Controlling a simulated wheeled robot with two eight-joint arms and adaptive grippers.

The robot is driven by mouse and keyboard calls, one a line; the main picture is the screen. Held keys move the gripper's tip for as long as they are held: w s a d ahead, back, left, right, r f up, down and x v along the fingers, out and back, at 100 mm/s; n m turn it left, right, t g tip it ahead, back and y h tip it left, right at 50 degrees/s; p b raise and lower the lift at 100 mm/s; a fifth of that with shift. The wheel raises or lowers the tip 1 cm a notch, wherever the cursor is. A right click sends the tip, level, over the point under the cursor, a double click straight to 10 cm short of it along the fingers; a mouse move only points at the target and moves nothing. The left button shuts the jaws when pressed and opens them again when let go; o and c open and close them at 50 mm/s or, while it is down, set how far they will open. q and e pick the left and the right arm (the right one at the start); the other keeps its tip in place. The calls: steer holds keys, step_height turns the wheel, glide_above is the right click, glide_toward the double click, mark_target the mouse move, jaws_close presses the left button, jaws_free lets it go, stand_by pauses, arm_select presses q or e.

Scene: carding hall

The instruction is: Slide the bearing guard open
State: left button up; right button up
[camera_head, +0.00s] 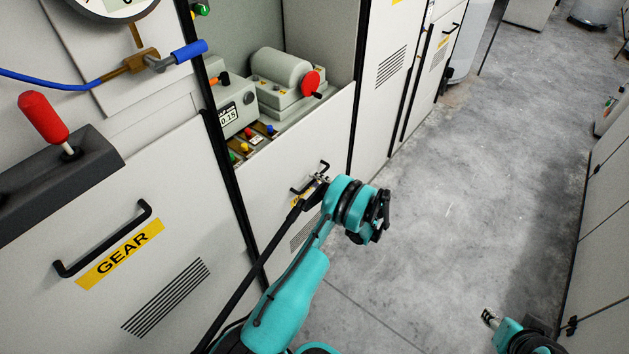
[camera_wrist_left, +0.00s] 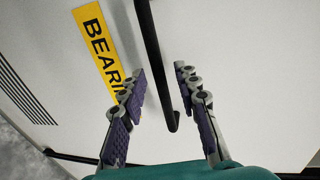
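The bearing guard (camera_head: 320,132) is a pale panel low in the machine front, with a black bar handle (camera_head: 309,178) and a yellow label. In the left wrist view the label (camera_wrist_left: 102,50) reads "BEARI", its end hidden by a finger. My left gripper (camera_head: 319,184) is at the handle. In the left wrist view its fingers (camera_wrist_left: 160,82) are open, one on each side of the handle bar (camera_wrist_left: 152,55), with gaps visible on both sides. My right gripper (camera_head: 489,317) is at the lower right, away from the guard; its finger opening is unclear.
The GEAR panel (camera_head: 170,235) with its own handle is at the left. Above the guard is an open bay with a grey motor (camera_head: 280,68) and a red knob (camera_head: 310,82). A red-handled lever (camera_head: 44,117) stands at the far left. The grey floor (camera_head: 450,190) is clear.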

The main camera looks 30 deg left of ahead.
arm_select(q)
steer(key=v, duration=1)
steer(key=shift+d, duration=0.15)
steer(key=s+d+r+m+t+h, duration=0.1)
steer(key=s+d+r+h, duration=0.2)
steer(key=r, duration=0.7)
steer(key=s+d+r+t+h, duration=0.15)
steer(key=r+h, duration=0.25)
steer(key=r, duration=0.5)
steer(key=s+d+r+t+h, duration=0.1)
steer(key=s+d+h, duration=0.2)
steer(key=s, duration=0.4)
steer(key=s+d+r+n+t+h, duration=0.1)
steer(key=s+d, duration=0.3)
steer(key=s, duration=0.4)
steer(key=s+d+r+t+h, duration=0.1)
steer(key=s+d+h, duration=0.3)
steer(key=s, duration=0.4)
steer(key=shift+r+n+t+h, duration=0.3)
steer(key=shift+r+n+t, duration=0.1)
steer(key=shift+r, duration=0.4)
steer(key=shift+s+d, duration=0.1)
